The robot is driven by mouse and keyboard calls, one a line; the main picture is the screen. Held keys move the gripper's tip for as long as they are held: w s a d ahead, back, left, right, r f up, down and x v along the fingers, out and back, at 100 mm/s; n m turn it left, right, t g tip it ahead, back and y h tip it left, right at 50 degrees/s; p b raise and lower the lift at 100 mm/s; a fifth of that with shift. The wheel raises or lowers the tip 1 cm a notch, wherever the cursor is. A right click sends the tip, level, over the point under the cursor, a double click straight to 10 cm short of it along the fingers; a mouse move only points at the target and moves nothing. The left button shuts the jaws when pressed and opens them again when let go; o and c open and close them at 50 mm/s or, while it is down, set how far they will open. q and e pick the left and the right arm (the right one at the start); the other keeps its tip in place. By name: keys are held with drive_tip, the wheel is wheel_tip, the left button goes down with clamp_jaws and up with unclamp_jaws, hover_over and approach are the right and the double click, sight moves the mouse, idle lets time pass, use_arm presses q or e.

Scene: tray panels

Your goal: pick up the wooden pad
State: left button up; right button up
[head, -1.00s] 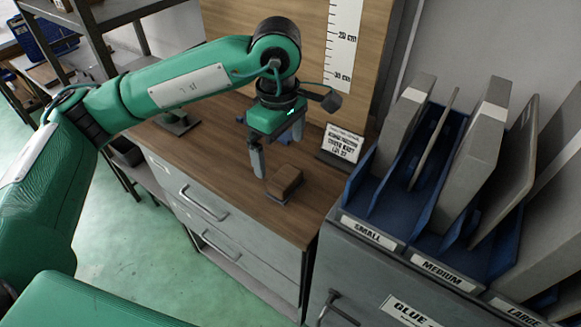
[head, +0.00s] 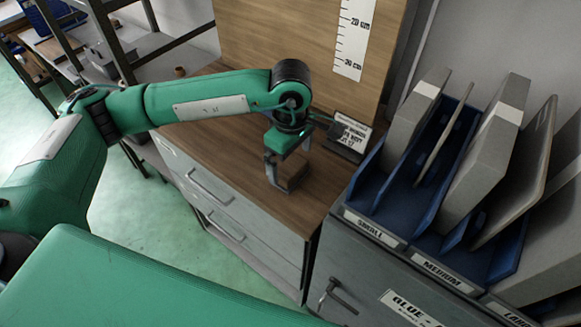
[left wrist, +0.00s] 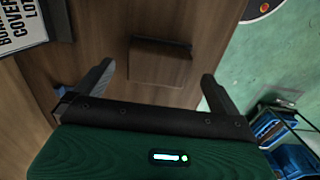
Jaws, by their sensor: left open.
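The wooden pad (head: 295,174) is a small brown block on the wooden top of the grey drawer cabinet, near its front edge. In the left wrist view the pad (left wrist: 160,62) lies ahead of and between my two fingers, with a gap to each side. My left gripper (head: 287,170) is open and points down right over the pad; in the head view its fingers and palm hide part of the pad. The same gripper (left wrist: 156,76) is empty in the left wrist view. My right gripper is not in view.
A small printed sign (head: 350,134) stands on the cabinet top (head: 215,128) behind the gripper. A wooden backboard with a ruler (head: 352,38) rises at the back. Blue racks (head: 400,190) of grey panels, labelled small, medium and large, stand close on the right.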

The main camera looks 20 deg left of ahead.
sight(291, 165)
use_arm(q)
wheel_tip(291, 165, down, 3)
drive_tip(key=shift+w+a+r+p, duration=0.1)
drive_tip(key=shift+w+r+p, duration=0.1)
drive_tip(key=shift+p, duration=0.1)
drive_tip(key=shift+f, duration=0.45)
drive_tip(key=c, duration=1.1)
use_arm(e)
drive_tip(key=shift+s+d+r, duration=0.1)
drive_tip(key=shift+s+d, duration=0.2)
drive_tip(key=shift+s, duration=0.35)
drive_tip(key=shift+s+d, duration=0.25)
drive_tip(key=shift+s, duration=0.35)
use_arm(q)
drive_tip(key=shift+r, duration=0.15)
wheel_tip(291, 165, up, 20)
drive_tip(key=b, duration=0.3)
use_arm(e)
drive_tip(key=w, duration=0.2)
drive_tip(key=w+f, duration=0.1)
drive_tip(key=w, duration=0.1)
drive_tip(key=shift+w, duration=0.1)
